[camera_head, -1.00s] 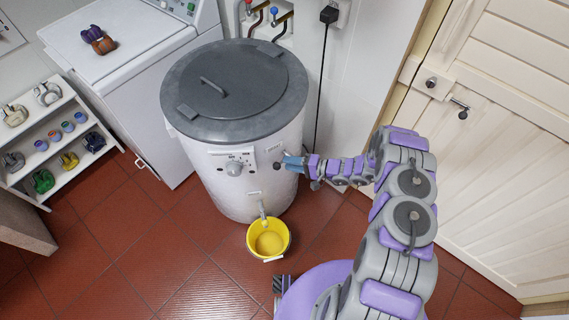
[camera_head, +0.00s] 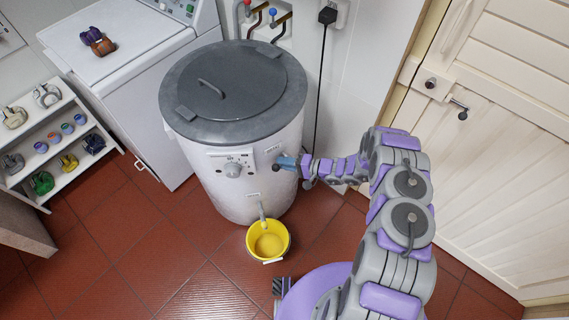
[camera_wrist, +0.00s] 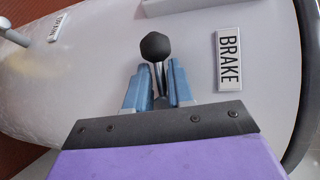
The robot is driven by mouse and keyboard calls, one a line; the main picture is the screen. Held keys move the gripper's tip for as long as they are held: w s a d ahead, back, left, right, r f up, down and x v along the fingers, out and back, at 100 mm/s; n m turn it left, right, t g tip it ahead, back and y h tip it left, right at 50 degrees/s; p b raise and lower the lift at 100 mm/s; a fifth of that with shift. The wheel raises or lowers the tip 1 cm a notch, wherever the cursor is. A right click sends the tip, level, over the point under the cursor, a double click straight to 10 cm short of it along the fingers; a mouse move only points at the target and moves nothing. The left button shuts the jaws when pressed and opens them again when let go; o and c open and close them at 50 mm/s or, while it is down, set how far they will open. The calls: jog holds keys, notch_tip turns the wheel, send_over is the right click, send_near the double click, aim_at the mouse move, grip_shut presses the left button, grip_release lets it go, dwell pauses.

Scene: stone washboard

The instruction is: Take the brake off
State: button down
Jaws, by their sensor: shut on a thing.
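The brake lever, a metal rod with a black knob (camera_wrist: 156,47), stands out from the white drum of the machine beside the label BRAKE (camera_wrist: 229,59) in the wrist view. My gripper (camera_wrist: 159,84) has its blue fingers on either side of the rod, just below the knob, and is shut on it. In the head view my gripper (camera_head: 290,162) is at the right side of the white drum machine (camera_head: 222,182), and the dark knob shows at its tip. The grey lid (camera_head: 233,88) is on the drum.
A yellow bucket (camera_head: 268,241) stands on the floor under the drain spout (camera_head: 262,213). A white washing machine (camera_head: 150,100) and a shelf of small items (camera_head: 62,165) are on the left. A cream door (camera_head: 490,140) is on the right. A black cord (camera_head: 321,80) hangs behind the drum.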

jog(key=shift+s+a+f, duration=0.1)
jog(key=shift+s+a, duration=0.05)
jog(key=shift+s, duration=0.15)
jog(key=p, duration=0.3)
jog(key=shift+r+y, duration=0.3)
jog(key=shift+r, duration=0.05)
jog(key=shift+f+m+p, duration=0.2)
jog(key=shift+m+p, duration=0.1)
jog(key=shift+p, duration=0.25)
jog(key=c, duration=1.2)
grip_release()
jog(key=shift+s, duration=0.15)
